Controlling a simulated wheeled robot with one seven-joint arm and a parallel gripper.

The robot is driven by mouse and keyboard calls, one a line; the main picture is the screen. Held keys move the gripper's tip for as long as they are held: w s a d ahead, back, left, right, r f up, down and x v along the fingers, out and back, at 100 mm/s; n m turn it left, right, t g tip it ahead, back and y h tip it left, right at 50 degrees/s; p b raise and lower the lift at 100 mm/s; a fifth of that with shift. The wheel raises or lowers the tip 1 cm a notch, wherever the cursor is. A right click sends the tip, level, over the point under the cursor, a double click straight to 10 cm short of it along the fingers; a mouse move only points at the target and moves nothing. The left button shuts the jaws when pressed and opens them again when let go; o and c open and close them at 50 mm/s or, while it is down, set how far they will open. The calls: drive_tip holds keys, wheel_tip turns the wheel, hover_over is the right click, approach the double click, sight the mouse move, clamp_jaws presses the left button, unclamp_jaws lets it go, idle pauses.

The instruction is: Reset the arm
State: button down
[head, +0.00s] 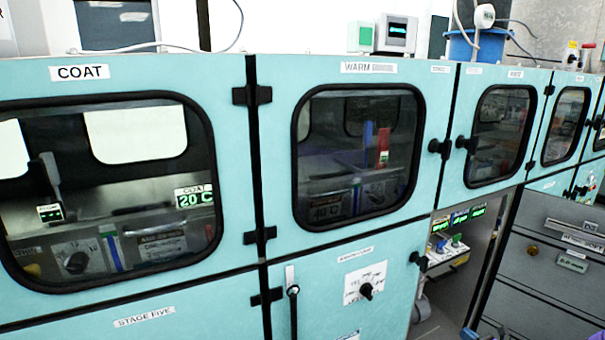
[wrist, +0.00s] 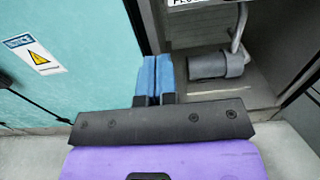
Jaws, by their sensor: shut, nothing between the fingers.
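My gripper (wrist: 154,80) shows in the wrist view, with its two blue fingers side by side and closed, holding nothing. It points at the gap between a teal panel (wrist: 75,40) on the left and a grey recess on the right. A grey cylinder on a bent pipe (wrist: 215,64) sits in that recess, right of the fingers. I cannot tell whether the fingers touch anything.
Teal cabinets fill the head view, with closed windowed doors marked COAT (head: 83,72) and WARM (head: 355,67). Grey drawers (head: 560,235) stand at the far right.

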drive_tip(key=w+a+r+n+g+y, duration=0.1)
drive_tip(key=a+r+n+g+y, duration=0.35)
drive_tip(key=r, duration=0.75)
drive_tip(key=w+a+r+n+g+y, duration=0.15)
drive_tip(key=a+r+n+g, duration=0.35)
drive_tip(key=r+n, duration=0.5)
drive_tip(key=s+a+r+n+g+h, duration=0.1)
drive_tip(key=s+a+r+n+g, duration=0.15)
drive_tip(key=r, duration=0.35)
drive_tip(key=s+a+r+n+g+h, duration=0.1)
drive_tip(key=a+r+n, duration=0.15)
drive_tip(key=r, duration=0.35)
drive_tip(key=s+a+r+n+g+h, duration=0.1)
drive_tip(key=s+a+r+g, duration=0.1)
drive_tip(key=a+r, duration=0.35)
drive_tip(key=s+a+r+n+h, duration=0.3)
drive_tip(key=s+r, duration=0.4)
drive_tip(key=r, duration=0.1)
drive_tip(key=s+a+r+n+h, duration=0.3)
drive_tip(key=s+r, duration=0.5)
drive_tip(key=r, duration=0.1)
drive_tip(key=s+r+n+t+h, duration=0.1)
drive_tip(key=s+r+n+h, duration=0.1)
drive_tip(key=s, duration=0.6)
drive_tip(key=s+r+n+t+h, duration=0.2)
drive_tip(key=s+r+n, duration=0.1)
drive_tip(key=s, duration=0.5)
drive_tip(key=shift+s+r+t, duration=0.3)
drive_tip(key=shift+s, duration=0.05)
drive_tip(key=shift+d, duration=0.1)
